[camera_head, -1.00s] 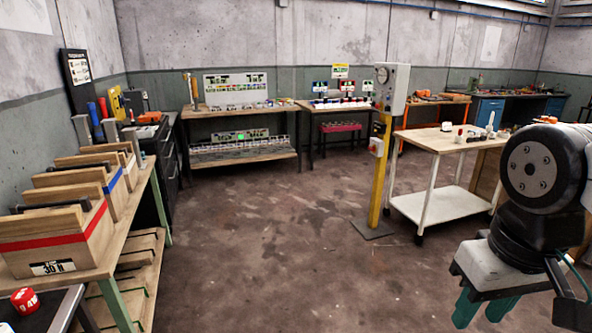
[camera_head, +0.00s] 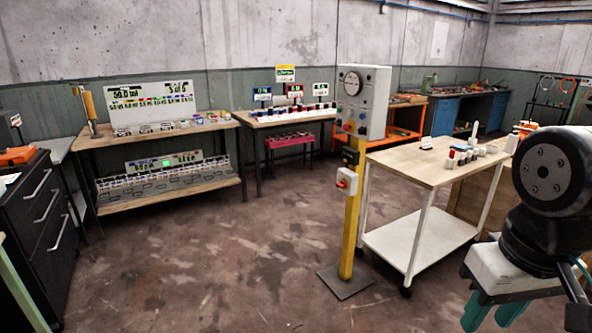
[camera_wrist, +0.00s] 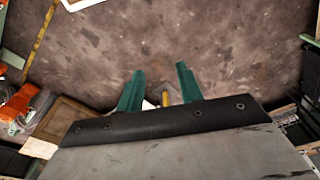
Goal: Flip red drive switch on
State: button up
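A yellow post (camera_head: 351,225) stands on a flat base plate and carries a grey control box (camera_head: 374,90) with a dial and several small coloured controls. Lower on the post is a black box (camera_head: 350,156), and below it a small white box with a red knob (camera_head: 341,184). Which of the red controls is the drive switch, and its position, I cannot tell. My gripper (camera_head: 490,310) hangs at the lower right, well apart from the post. In the wrist view its two green fingers (camera_wrist: 160,70) are spread, with nothing between them.
A white-legged cart (camera_head: 415,171) with small items on top stands right beside the post. Benches with displays (camera_head: 165,133) and small parts line the back wall. A black drawer cabinet (camera_head: 40,225) is at the left. The floor (camera_head: 220,270) before the post is clear.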

aim_at(342, 184)
jog(key=z, duration=0.05)
jog(key=i, duration=0.65)
jog(key=u, duration=0.75)
jog(key=i, duration=2.25)
jog(key=z, duration=2.7)
